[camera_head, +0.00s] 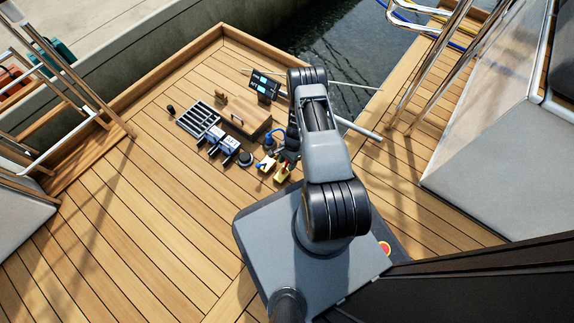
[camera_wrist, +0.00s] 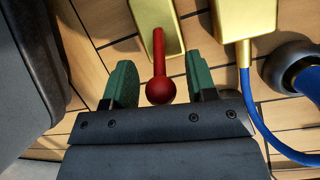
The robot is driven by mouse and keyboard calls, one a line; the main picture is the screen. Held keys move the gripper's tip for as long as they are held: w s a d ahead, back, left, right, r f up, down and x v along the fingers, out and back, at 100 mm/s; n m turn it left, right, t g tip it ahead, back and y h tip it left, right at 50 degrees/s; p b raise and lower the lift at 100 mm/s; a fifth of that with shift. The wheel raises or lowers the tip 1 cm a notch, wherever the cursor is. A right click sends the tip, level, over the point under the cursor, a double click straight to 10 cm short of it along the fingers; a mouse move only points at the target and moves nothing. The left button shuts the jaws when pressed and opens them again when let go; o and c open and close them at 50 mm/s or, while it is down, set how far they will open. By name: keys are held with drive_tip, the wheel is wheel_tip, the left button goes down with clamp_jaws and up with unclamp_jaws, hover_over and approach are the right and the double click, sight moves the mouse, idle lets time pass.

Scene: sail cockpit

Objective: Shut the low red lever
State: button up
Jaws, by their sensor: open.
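The red lever (camera_wrist: 158,55) shows in the wrist view as a straight rod with a round red knob. It rises from a brass-coloured plate (camera_wrist: 149,14), with its knob towards my gripper. My gripper (camera_wrist: 161,68) is open, with one green finger on each side of the lever. Gaps show between the lever and both fingers, so neither appears to touch it. In the head view, brass-coloured pieces (camera_head: 265,163) lie on the deck beside my arm.
A second brass block (camera_wrist: 246,18) with a blue hose (camera_wrist: 246,92) stands right of the lever. A dark round fitting (camera_wrist: 293,72) is further right. A wooden box (camera_head: 246,116), a grate (camera_head: 198,119) and a small screen (camera_head: 265,86) stand nearby.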

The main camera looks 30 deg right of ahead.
drive_tip(key=shift+a+f, duration=0.1)
drive_tip(key=shift+f, duration=0.2)
drive_tip(key=shift+s, duration=0.1)
clamp_jaws()
idle(0.4)
